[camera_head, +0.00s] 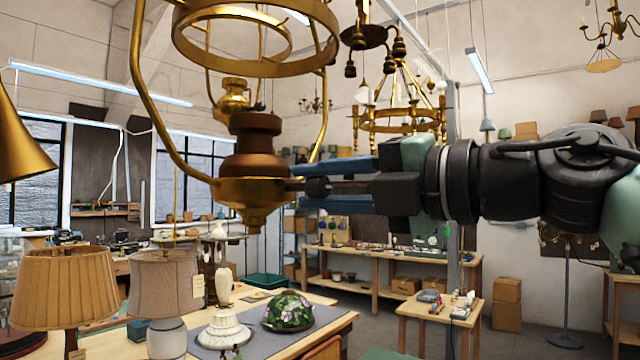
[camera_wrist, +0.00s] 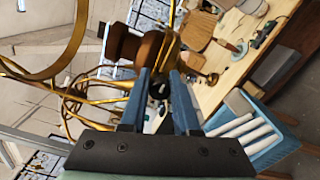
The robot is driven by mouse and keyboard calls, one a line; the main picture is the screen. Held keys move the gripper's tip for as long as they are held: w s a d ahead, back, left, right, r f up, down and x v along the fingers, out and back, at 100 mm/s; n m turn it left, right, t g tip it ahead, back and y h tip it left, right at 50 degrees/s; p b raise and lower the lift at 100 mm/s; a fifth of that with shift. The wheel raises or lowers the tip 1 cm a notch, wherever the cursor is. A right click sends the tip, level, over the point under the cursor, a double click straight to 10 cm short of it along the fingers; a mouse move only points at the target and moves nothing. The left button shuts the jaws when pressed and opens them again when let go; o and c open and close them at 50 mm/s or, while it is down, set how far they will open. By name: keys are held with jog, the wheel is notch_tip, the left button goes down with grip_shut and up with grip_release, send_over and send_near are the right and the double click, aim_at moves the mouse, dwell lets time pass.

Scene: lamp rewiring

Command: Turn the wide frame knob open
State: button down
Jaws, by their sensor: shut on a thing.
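A hanging brass lamp frame (camera_head: 143,100) fills the upper left of the head view, with a wide ring above and two curved side arms running down to a brass bowl (camera_head: 238,198). A brown turned body (camera_head: 254,145) stands in the bowl. A small dark knob (camera_head: 318,187) sticks out from the bowl's right side. My gripper (camera_head: 303,187) reaches in level from the right, its blue fingers above and below the knob, shut on it. In the wrist view the knob (camera_wrist: 159,89) shows between the fingers of my gripper (camera_wrist: 160,75). Its turned angle cannot be told.
Below stands a workbench with a pleated lampshade (camera_head: 65,285), a second shaded lamp (camera_head: 165,280), a white lamp base (camera_head: 224,325) and a floral glass shade (camera_head: 288,311). A brass chandelier (camera_head: 405,115) hangs behind my gripper. Shelving benches stand farther back.

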jog(key=c, duration=0.6)
grip_release()
jog(key=shift+c, duration=0.2)
jog(key=v, duration=1.3)
